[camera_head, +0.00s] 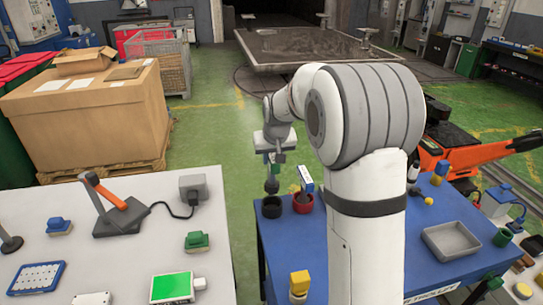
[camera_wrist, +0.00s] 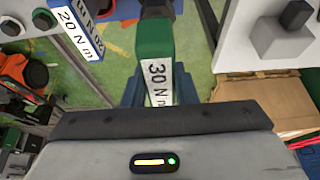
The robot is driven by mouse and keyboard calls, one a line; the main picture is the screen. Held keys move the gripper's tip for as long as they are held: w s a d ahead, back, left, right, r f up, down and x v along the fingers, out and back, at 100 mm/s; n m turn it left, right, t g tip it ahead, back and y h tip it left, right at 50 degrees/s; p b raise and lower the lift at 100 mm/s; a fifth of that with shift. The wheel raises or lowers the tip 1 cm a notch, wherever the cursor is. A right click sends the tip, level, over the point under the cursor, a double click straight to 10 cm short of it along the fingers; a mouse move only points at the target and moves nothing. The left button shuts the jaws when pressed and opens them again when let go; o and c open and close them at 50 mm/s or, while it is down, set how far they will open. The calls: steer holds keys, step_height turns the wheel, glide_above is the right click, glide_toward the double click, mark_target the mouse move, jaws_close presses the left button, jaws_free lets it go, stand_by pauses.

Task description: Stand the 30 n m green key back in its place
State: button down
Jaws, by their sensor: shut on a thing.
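The green key (camera_wrist: 153,45), marked 30 N m, is held between the blue fingers of my gripper (camera_wrist: 158,90) in the wrist view. In the head view my gripper (camera_head: 274,158) is over the far left end of the blue table (camera_head: 385,240), shut on the key. The key's dark lower end (camera_head: 271,186) hangs just above a black cup (camera_head: 271,208); I cannot tell whether it is exactly centred. Beside it, a blue key (camera_head: 305,178) stands tilted in a red cup (camera_head: 303,205). It also shows in the wrist view (camera_wrist: 78,30), marked 20 N m.
A grey tray (camera_head: 451,241) and a yellow-topped piece (camera_head: 299,283) are on the blue table. A white table (camera_head: 130,265) at left carries a stand and small blocks. A large cardboard box (camera_head: 90,120) stands behind. Green floor between is open.

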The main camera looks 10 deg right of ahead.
mark_target(275, 168)
steer(key=shift+f+b, duration=1.3)
steer(key=shift+f, duration=0.75)
steer(key=shift+f+b, duration=2.15)
steer(key=shift+f, duration=0.4)
steer(key=c, duration=1.1)
jaws_free()
steer(key=shift+v, duration=3.9)
